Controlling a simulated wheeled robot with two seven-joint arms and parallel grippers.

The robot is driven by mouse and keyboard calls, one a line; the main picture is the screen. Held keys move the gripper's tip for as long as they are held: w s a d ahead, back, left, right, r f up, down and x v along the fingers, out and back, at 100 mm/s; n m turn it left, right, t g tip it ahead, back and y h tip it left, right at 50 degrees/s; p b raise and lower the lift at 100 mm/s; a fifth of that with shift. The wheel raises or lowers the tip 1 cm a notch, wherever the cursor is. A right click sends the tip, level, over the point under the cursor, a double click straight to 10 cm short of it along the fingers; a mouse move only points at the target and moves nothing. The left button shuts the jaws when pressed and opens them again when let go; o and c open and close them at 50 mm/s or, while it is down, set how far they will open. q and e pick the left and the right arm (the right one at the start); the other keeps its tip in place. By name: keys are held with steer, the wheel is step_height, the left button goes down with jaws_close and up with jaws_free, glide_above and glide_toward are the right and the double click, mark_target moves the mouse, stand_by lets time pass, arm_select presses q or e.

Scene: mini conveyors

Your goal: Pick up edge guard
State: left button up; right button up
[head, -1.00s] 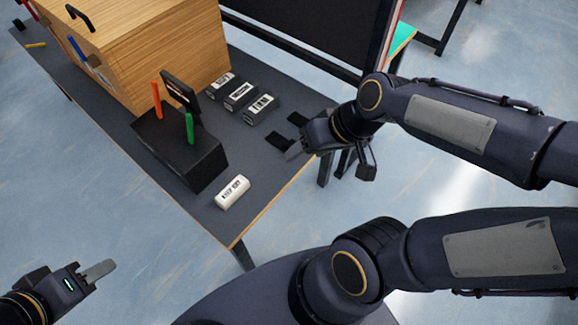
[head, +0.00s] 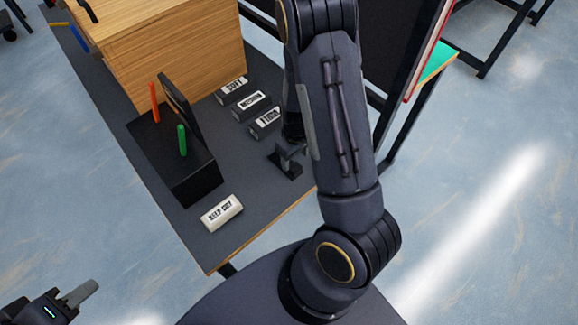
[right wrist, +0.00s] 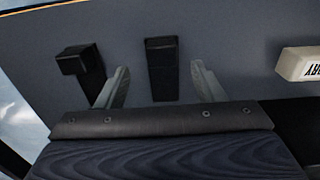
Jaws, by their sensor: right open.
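Two black angled pieces that look like edge guards lie on the dark tabletop in the right wrist view, one in the middle (right wrist: 162,72) and one to the left (right wrist: 88,66). My right gripper (right wrist: 157,86) is open, with the middle piece between its two fingers and the left piece just outside the left finger. No contact with either piece shows. In the head view my right gripper (head: 289,158) is low over the table's right edge, and my forearm hides part of that area. My left gripper (head: 82,294) is off the table at lower left, its opening unclear.
A white KEEP DRY block (head: 222,213) lies near the table's front corner. Several labelled grey blocks (head: 252,105) stand in a row behind my right gripper. A black stand (head: 172,160) with orange and green posts and a wooden box (head: 170,50) fill the left side.

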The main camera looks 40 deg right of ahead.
mark_target(294, 166)
step_height(294, 166, down, 6)
steer(key=shift+a+r, duration=0.1)
steer(key=c, duration=1.1)
